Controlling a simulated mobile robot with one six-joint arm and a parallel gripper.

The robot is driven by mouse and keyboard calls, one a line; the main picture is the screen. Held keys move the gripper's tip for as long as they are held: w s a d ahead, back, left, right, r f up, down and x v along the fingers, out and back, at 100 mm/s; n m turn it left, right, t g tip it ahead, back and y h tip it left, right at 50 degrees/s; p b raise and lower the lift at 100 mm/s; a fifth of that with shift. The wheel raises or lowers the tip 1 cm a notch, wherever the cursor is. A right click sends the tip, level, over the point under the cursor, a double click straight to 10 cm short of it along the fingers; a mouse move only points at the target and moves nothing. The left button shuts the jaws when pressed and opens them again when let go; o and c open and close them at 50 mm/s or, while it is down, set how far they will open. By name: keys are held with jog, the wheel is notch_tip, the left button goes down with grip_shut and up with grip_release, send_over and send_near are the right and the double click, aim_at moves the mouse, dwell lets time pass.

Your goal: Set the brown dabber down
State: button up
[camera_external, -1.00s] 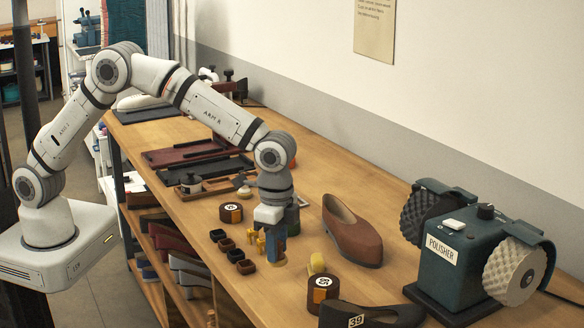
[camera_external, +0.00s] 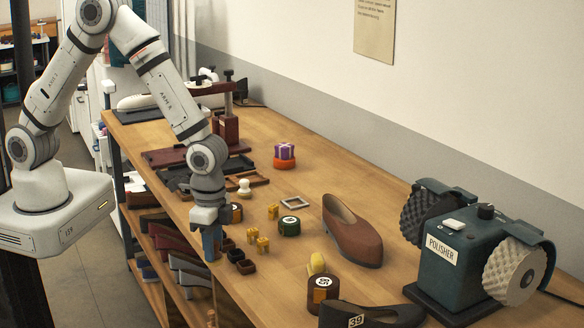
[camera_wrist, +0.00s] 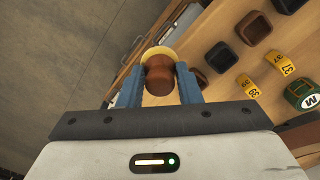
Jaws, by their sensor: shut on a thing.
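My gripper (camera_external: 212,254) is low over the near left edge of the wooden bench, its blue fingers pointing down. In the wrist view, my gripper (camera_wrist: 160,85) is shut on the brown dabber (camera_wrist: 159,75), a rounded brown knob with a pale yellow rim showing beyond it. The fingers hide the dabber in the external view. Small dark square cups (camera_external: 246,267) stand in a row right beside the gripper; they also show in the wrist view (camera_wrist: 255,28). I cannot tell whether the dabber touches the bench.
Yellow number blocks (camera_external: 263,244) and a green tin (camera_external: 289,226) stand right of the cups. A cream dabber (camera_external: 244,186) stands farther back. A brown shoe (camera_external: 352,232), a yellow-topped piece (camera_external: 316,263), a dark tin (camera_external: 322,292) and the polisher (camera_external: 460,250) are to the right.

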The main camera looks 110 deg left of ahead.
jog(key=shift+s+f, duration=0.1)
jog(key=shift+s, duration=0.95)
jog(key=shift+d+f+b, duration=2.3)
jog(key=shift+d+f, duration=0.15)
jog(key=shift+d, duration=1.15)
notch_tip(320, 180, up, 16)
jog(key=r, duration=0.1)
jog(key=w+a+n+b, duration=0.1)
jog(key=w+a+n, duration=0.2)
jog(key=a, duration=0.5)
jog(key=w+a+n, duration=0.3)
jog(key=w+a, duration=0.1)
jog(key=a, duration=0.5)
jog(key=n, duration=1.2)
send_over(265, 190)
notch_tip(265, 190, down, 12)
jog(key=shift+d+r+b, duration=0.15)
jog(key=shift+b, duration=0.2)
jog(key=shift+f+p, duration=0.4)
jog(key=shift+f, duration=1.65)
